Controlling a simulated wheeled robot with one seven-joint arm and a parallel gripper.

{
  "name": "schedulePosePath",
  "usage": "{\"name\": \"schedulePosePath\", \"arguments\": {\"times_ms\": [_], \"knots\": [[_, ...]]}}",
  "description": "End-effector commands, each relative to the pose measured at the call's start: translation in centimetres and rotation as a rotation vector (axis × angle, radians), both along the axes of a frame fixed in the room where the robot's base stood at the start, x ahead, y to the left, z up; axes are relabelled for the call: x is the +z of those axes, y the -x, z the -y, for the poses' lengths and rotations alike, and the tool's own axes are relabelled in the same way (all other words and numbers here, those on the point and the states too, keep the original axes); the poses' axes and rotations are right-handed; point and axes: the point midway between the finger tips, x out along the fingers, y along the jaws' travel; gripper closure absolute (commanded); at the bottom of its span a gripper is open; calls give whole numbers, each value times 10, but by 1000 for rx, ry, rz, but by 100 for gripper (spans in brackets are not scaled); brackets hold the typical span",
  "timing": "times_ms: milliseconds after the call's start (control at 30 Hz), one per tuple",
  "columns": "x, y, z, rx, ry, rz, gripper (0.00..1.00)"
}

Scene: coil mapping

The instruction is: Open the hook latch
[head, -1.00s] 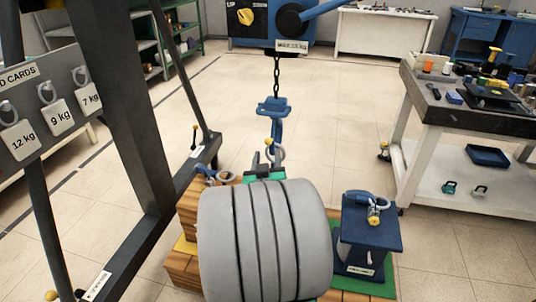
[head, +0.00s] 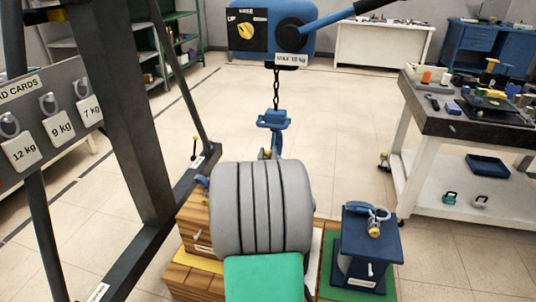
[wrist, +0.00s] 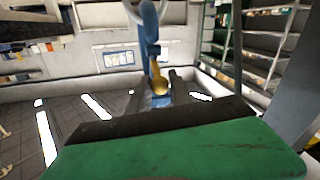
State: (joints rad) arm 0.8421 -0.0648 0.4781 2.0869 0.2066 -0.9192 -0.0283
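The blue hook (head: 273,122) hangs on a chain below the blue hoist in the head view. Its lower part is hidden behind my grey ribbed arm. A small yellow piece (head: 268,153) shows low on it, just above my arm. In the wrist view the blue hook (wrist: 150,30) has a pale ring at its top. A yellow latch lever with a rounded end (wrist: 160,86) hangs at its lower side. My gripper (wrist: 156,92) has its two dark fingers apart, with the yellow end between them in the picture. I cannot tell whether they touch it. The head view hides my gripper.
A blue pedestal (head: 369,243) with a shackle stands at right. Wooden blocks (head: 195,283) lie at lower left. A dark frame post (head: 130,110) and weight cards stand at left. A cluttered workbench (head: 470,123) stands at right. The floor behind the hook is clear.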

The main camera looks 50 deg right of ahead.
Motion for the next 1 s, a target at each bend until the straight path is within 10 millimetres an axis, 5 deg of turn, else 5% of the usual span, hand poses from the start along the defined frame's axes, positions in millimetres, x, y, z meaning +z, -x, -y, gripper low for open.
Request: {"name": "schedulePosePath", "arguments": {"times_ms": [300, 1000], "knots": [[0, 0, 0, 0, 0, 0, 100], [0, 0, 0, 1, 0, 0, 100]]}}
